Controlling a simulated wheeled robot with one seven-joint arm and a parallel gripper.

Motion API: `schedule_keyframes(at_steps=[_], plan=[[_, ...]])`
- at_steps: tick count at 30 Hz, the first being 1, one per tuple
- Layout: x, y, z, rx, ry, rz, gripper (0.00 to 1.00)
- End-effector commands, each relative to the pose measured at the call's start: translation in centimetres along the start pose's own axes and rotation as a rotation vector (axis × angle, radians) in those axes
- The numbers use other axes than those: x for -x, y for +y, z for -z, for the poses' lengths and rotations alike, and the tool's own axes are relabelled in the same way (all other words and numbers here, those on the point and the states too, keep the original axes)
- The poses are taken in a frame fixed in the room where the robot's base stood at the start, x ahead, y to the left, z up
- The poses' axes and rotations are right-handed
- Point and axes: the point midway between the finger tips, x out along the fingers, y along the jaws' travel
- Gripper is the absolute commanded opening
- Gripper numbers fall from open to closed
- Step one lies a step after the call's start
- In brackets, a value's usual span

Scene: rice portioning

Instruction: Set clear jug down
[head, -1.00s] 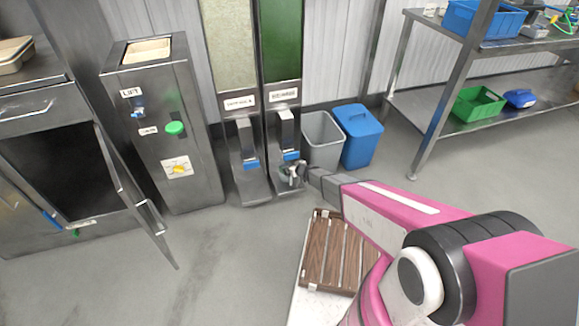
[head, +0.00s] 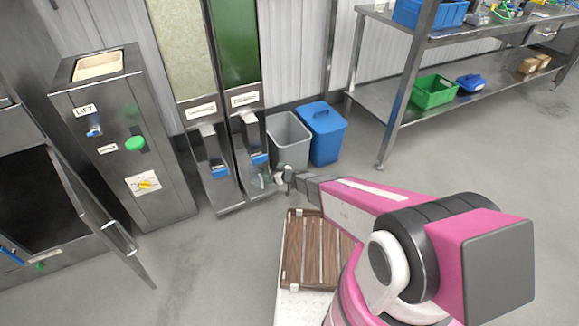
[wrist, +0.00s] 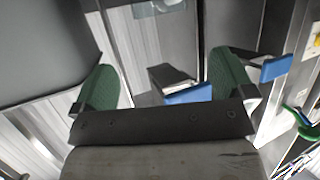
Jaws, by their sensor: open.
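The clear jug (head: 258,182) shows small and faint in the head view. It stands at the foot of the right-hand dispenser (head: 250,150), below the blue lever. My gripper (head: 281,178) is just to the right of the jug, at the end of my pink arm. In the wrist view my gripper (wrist: 164,75) has its two green-padded fingers spread wide with nothing seen held between them. I cannot make out the jug in the wrist view. Whether a finger still touches it is too small to tell.
A second dispenser (head: 212,165) stands directly to the left. A grey bin (head: 289,145) and a blue bin (head: 324,135) stand behind my gripper. The steel lift cabinet (head: 130,150) is further left, beside an open door (head: 95,215). A steel shelf (head: 470,100) is at right.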

Motion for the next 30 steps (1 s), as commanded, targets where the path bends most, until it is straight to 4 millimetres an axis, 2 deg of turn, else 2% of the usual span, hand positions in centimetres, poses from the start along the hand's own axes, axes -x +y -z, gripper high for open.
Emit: schedule_keyframes(at_steps=[5,8,14,18,23,29,30], plan=[[0.6,0.1,0.6,-0.008,-0.001,0.01,1.0],[2.1,0.1,2.1,-0.029,-0.007,0.039,1.0],[7.5,0.4,6.5,-0.118,-0.08,0.141,1.0],[12.6,0.6,9.2,-0.208,-0.199,0.2,1.0],[19.8,1.1,11.0,-0.339,-0.409,0.201,1.0],[30.1,2.3,12.0,-0.524,-0.713,0.048,1.0],[32.3,2.6,12.1,-0.563,-0.773,-0.006,1.0]])
